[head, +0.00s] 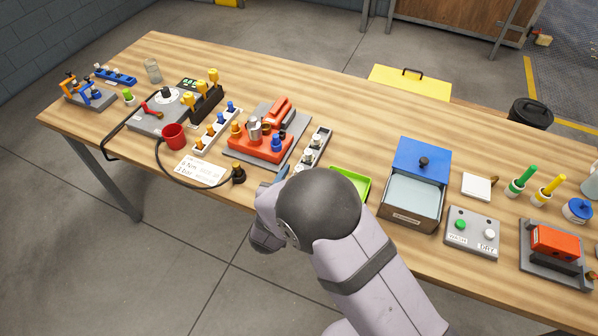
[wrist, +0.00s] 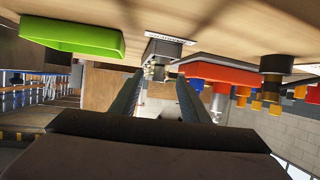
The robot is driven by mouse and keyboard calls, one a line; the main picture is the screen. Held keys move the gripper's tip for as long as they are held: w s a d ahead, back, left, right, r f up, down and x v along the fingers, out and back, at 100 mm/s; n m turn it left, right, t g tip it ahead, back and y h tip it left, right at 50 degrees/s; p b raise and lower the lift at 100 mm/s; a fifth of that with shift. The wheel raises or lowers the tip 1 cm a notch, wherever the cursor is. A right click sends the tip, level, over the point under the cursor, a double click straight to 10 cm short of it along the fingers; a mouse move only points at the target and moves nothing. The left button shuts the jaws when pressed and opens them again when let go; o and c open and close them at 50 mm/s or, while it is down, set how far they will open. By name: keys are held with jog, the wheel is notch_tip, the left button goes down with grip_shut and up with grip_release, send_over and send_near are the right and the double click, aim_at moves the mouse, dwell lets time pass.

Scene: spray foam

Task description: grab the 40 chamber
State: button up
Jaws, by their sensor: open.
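A small grey rack (head: 323,138) with pale, silvery cylindrical pieces (head: 308,156) stands on the table just right of the red machine. These may be the chambers; no "40" marking is readable. In the wrist view, which is upside down, the rack (wrist: 165,47) and a metallic piece (wrist: 158,71) show ahead, between the two dark fingers. My gripper (wrist: 159,78) is open with nothing between its fingers. In the head view my gripper (head: 281,175) is at the table's front edge, near the rack's front end, mostly hidden by my arm.
The red machine (head: 262,145) stands close left of the rack. A green tray (head: 350,183) lies close right, and a blue-topped drawer box (head: 421,160) beyond it. A black knob with a cable (head: 238,174) is left of my gripper. The table behind the rack is clear.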

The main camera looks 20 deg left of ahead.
aim_at(299, 170)
jog(key=shift+p+x, duration=0.35)
jog(key=shift+x, duration=1.2)
jog(key=shift+c, duration=0.7)
grip_shut()
jog(key=shift+r, duration=0.1)
jog(key=shift+r, duration=0.1)
jog(key=shift+r+b, duration=0.8)
jog(key=shift+r, duration=4.1)
